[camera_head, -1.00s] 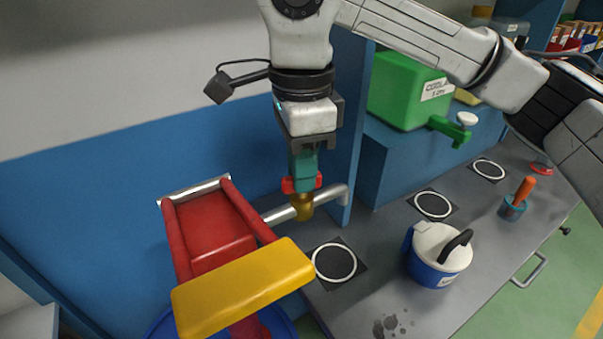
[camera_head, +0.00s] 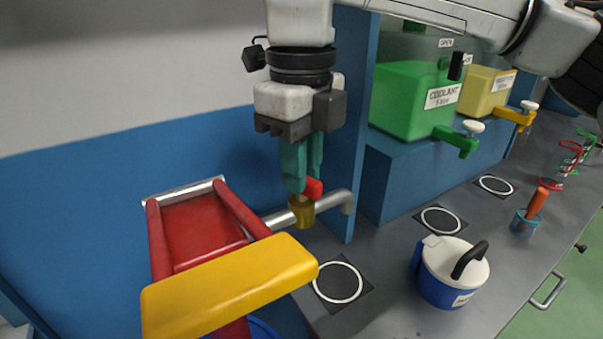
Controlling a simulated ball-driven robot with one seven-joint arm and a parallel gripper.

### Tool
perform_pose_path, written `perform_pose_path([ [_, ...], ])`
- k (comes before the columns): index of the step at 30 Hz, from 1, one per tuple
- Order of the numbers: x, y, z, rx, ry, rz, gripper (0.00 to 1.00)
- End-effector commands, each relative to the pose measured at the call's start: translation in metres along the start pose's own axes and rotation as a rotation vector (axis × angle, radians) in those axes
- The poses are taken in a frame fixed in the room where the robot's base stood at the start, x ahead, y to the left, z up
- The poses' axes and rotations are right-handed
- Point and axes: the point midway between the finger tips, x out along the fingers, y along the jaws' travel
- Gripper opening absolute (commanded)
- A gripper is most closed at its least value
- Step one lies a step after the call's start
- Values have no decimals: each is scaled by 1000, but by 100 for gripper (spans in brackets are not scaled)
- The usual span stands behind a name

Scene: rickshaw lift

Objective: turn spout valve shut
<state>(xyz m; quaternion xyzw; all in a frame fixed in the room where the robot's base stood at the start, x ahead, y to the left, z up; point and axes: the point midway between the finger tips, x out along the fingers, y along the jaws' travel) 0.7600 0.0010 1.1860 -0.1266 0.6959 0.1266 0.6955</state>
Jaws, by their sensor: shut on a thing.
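A silver pipe (camera_head: 335,202) comes out by the blue wall panel and carries a brass valve (camera_head: 302,212) with a red handle (camera_head: 314,188) on top. My gripper (camera_head: 304,182) points straight down over the valve. Its two teal fingers are shut on the red handle. One end of the handle shows at the right of the fingers, and the rest is hidden behind them.
A red frame with a yellow bar (camera_head: 230,285) stands close at the left front. A blue jug with a white lid (camera_head: 452,270) stands on the grey bench right of the valve. A green coolant tank (camera_head: 413,100) and a yellow tank (camera_head: 485,92) sit on the blue shelf.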

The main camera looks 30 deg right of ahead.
Motion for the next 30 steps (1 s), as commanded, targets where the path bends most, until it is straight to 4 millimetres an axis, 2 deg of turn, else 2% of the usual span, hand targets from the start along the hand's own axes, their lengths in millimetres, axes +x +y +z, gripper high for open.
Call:
perform_pose_path([
  [6,1,0,0,171,-2,-2,0],
  [15,0,-1,0,325,-2,-1,0],
  [30,-1,0,1,379,-3,0,0],
])
